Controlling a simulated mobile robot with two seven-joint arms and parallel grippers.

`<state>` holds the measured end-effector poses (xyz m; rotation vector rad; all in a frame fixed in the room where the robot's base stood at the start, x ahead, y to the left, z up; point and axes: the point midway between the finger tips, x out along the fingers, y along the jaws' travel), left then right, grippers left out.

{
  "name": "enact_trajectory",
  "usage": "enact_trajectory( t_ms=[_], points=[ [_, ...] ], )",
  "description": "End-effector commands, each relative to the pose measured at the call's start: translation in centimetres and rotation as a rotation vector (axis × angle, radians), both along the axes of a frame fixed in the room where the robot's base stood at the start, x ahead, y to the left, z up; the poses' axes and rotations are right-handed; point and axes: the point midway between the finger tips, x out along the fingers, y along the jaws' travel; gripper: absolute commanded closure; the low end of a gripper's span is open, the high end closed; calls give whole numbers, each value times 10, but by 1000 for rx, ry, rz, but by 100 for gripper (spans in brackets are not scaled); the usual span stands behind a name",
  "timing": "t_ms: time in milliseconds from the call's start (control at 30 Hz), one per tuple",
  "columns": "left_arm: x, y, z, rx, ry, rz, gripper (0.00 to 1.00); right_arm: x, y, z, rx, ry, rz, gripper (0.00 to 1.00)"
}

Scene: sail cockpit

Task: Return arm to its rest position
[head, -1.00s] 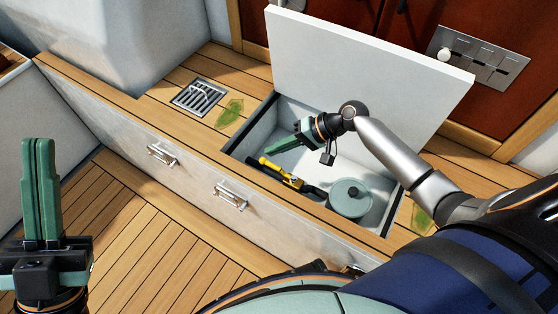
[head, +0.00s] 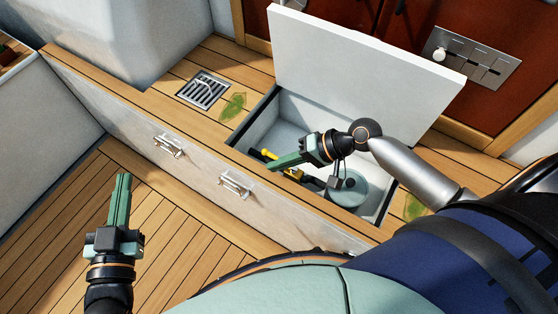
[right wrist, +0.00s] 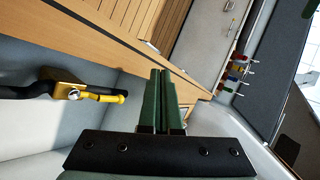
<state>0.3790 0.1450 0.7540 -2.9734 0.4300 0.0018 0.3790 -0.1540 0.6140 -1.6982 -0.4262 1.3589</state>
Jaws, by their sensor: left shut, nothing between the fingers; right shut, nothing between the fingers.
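My right gripper (head: 284,163) is shut and empty, above the open locker (head: 290,112) near its front edge. In the right wrist view its green fingers (right wrist: 161,82) are together with nothing between them. My left gripper (head: 122,182) is shut and empty, pointing up the picture over the slatted floor in front of the locker bench. Inside the locker lie a yellow and black tool (head: 264,154), partly hidden by my right gripper, and a round green-grey lidded object (head: 350,190). The tool also shows in the right wrist view (right wrist: 105,95).
The white locker lid (head: 360,70) stands raised behind the opening. A metal drain grate (head: 203,90) and a green leaf (head: 232,107) are on the bench top. Another leaf (head: 413,207) lies right of the locker. Handles (head: 236,184) stick out from the bench front. The slatted floor (head: 60,240) is clear.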

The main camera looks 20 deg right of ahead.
Motion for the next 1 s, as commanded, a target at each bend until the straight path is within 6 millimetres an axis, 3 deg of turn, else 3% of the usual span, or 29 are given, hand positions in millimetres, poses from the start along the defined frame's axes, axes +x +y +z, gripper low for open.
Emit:
enact_trajectory(
  t_ms=[200, 733, 867, 1000],
  points=[
    [-1, 0, -8, 0, 31, 3, 100, -3, 1, 1, 0, -1, -1, 100],
    [-1, 0, -6, -2, 27, 2, 100, -2, 2, 1, -6, -12, -1, 100],
    [-1, 0, -6, -1, 26, 2, 100, 0, 6, -4, -62, -112, -9, 100],
    [-1, 0, -6, -1, 26, 2, 100, 7, 11, -1, -204, -361, -30, 100]
  ],
)
